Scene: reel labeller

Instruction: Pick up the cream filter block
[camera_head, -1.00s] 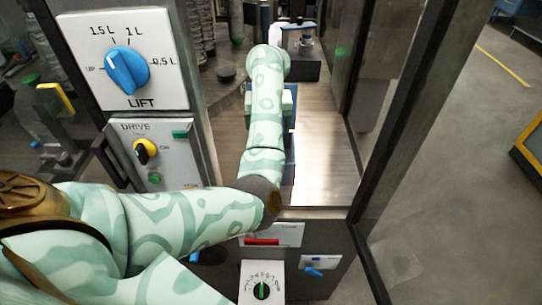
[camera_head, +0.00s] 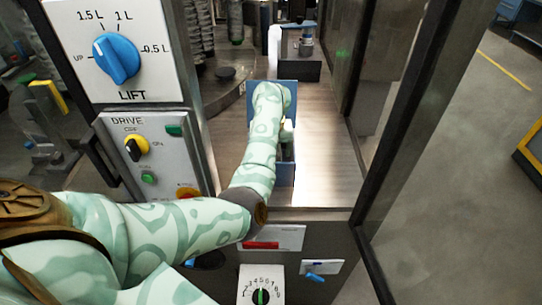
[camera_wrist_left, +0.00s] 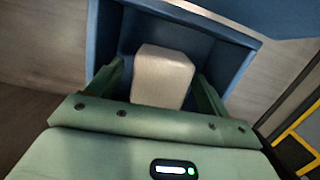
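The cream filter block (camera_wrist_left: 163,77) shows in the left wrist view, inside a blue bin (camera_wrist_left: 240,70). My left gripper (camera_wrist_left: 158,71) is open, with one green finger on each side of the block. A gap shows between the left finger and the block; the right finger is close to it, and I cannot tell whether it touches. In the head view the blue bin (camera_head: 286,173) stands on the machine's deck under my left forearm, which hides the block and most of the gripper. My right gripper is not in view.
A dark machine frame post (camera_head: 410,110) stands right of the deck (camera_head: 325,160). The control panel (camera_head: 118,50) with the lift and drive knobs is on the left. A small dark unit (camera_head: 300,55) stands at the back. The deck is clear right of the bin.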

